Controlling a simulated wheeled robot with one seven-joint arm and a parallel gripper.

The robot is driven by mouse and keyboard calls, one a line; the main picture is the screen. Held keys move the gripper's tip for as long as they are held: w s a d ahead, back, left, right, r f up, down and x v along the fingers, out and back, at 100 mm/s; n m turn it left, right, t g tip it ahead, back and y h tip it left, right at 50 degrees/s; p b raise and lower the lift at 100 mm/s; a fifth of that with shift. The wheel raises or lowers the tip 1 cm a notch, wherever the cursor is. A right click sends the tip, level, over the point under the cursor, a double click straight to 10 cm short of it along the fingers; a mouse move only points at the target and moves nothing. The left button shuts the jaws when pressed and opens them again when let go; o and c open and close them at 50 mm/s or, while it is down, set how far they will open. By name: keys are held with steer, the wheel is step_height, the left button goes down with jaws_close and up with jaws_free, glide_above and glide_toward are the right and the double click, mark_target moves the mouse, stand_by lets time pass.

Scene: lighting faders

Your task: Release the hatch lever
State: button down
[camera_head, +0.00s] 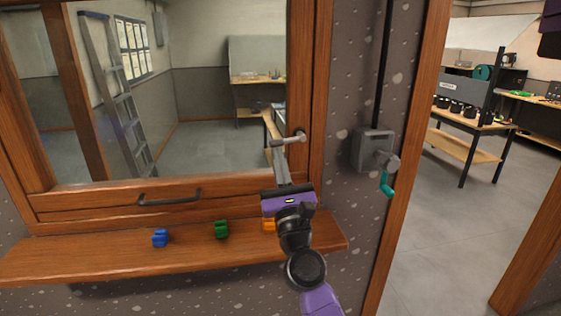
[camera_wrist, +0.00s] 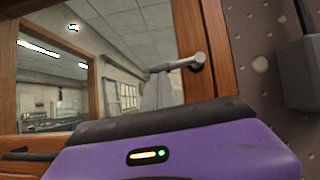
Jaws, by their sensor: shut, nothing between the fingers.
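The hatch is a wood-framed window with a dark pull handle (camera_head: 169,197) on its bottom rail. The hatch lever (camera_head: 293,138) is a grey metal bar on a round pivot at the right frame post, and it points left, roughly level. It also shows in the wrist view (camera_wrist: 180,65). My gripper (camera_head: 279,157) is shut and empty, pointing up, with its fingertips right at the lever's free left end. In the wrist view the fingertips (camera_wrist: 158,78) overlap the underside of that end; I cannot tell whether they touch.
A wooden sill (camera_head: 100,258) below holds a blue item (camera_head: 160,238), a green item (camera_head: 221,229) and a partly hidden orange item (camera_head: 268,225). A grey crank box (camera_head: 371,148) with a teal handle (camera_head: 386,183) is on the wall to the right.

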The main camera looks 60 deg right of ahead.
steer(key=shift+w+a+r, duration=0.1)
steer(key=shift+w+r, duration=0.05)
steer(key=shift+r, duration=0.25)
stand_by(0.4)
steer(key=b+v, duration=0.3)
steer(key=v, duration=0.5)
stand_by(0.6)
